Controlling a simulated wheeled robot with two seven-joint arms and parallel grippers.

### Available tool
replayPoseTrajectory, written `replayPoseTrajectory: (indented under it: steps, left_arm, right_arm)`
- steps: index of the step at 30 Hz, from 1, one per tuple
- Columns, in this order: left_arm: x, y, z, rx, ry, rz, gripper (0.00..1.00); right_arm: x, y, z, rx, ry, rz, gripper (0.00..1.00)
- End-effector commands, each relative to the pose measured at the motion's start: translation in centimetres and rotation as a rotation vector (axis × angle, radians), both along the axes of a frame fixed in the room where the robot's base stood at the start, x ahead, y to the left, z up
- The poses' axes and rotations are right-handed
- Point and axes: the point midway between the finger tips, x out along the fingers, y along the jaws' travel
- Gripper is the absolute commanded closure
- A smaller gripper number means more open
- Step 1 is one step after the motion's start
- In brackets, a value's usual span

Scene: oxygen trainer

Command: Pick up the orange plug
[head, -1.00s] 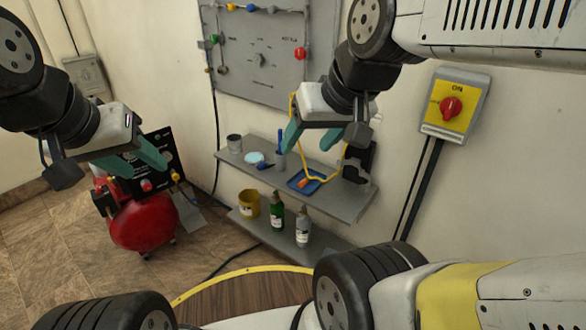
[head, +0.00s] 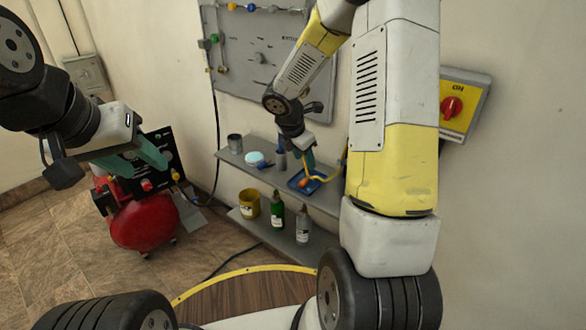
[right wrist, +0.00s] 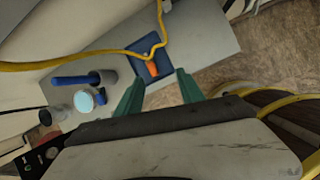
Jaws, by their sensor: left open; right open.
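The orange plug (head: 303,183) lies on a small blue tray (head: 317,187) on the upper grey shelf. A yellow hose runs to it. In the right wrist view the plug (right wrist: 152,69) shows just beyond and between the fingertips of my right gripper (right wrist: 160,82), on the blue tray (right wrist: 138,50). My right gripper (head: 296,160) is open and empty, above the shelf near the tray, and apart from the plug. My left gripper (head: 146,160) is open and empty, in front of the red compressor.
The yellow hose (right wrist: 60,62) crosses over the shelf. Bottles and a yellow tin (head: 249,204) stand on the lower shelf.

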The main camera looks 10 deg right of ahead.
Motion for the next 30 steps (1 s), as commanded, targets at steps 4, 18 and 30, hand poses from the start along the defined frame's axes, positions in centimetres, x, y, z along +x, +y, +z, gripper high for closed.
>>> replayPoseTrajectory:
  steps: [4, 18, 30]
  left_arm:
    - [0.0, 0.0, 0.0, 0.000, 0.000, 0.000, 0.56]
    - [0.0, 0.0, 0.0, 0.000, 0.000, 0.000, 0.56]
    - [0.0, 0.0, 0.0, 0.000, 0.000, 0.000, 0.56]
  right_arm:
    - [1.6, 0.5, -3.8, -0.042, 0.065, 0.177, 0.55]
    - [3.2, 0.0, -8.8, -0.056, 0.086, 0.240, 0.55]
    - [4.4, -0.7, -12.3, -0.057, 0.081, 0.237, 0.55]
